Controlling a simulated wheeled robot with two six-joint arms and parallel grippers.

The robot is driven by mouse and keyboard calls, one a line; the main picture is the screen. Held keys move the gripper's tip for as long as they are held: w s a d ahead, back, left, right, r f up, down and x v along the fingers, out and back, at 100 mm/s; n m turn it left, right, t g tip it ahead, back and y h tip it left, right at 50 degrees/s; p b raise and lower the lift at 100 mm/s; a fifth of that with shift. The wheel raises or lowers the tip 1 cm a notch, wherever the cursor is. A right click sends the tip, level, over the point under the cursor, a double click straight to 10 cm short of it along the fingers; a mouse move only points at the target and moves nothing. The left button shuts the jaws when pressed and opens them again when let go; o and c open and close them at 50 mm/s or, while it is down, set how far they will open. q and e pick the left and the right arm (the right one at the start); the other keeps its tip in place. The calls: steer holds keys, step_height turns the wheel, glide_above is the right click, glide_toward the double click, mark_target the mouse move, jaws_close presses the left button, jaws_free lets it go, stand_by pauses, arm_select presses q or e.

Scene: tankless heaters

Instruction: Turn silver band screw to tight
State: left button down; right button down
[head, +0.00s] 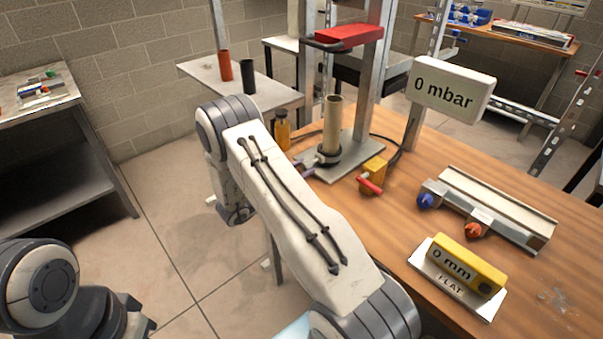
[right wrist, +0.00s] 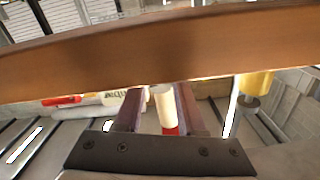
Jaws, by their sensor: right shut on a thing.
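A beige upright tube (head: 333,125) stands on a grey metal plate (head: 345,165) on the wooden table. A dark collar with a silver band part (head: 327,158) is around its foot. My left gripper is out of view.
A yellow valve with a red handle (head: 371,184) stands right of the tube. A sign (head: 451,89) reads "0 mbar". A yellow gauge (head: 460,268) reads "0 mm", above a "FLAT" label.

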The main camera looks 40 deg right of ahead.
steer(key=shift+m+b, duration=1.85)
steer(key=shift+m, duration=0.55)
steer(key=c, duration=0.5)
jaws_free()
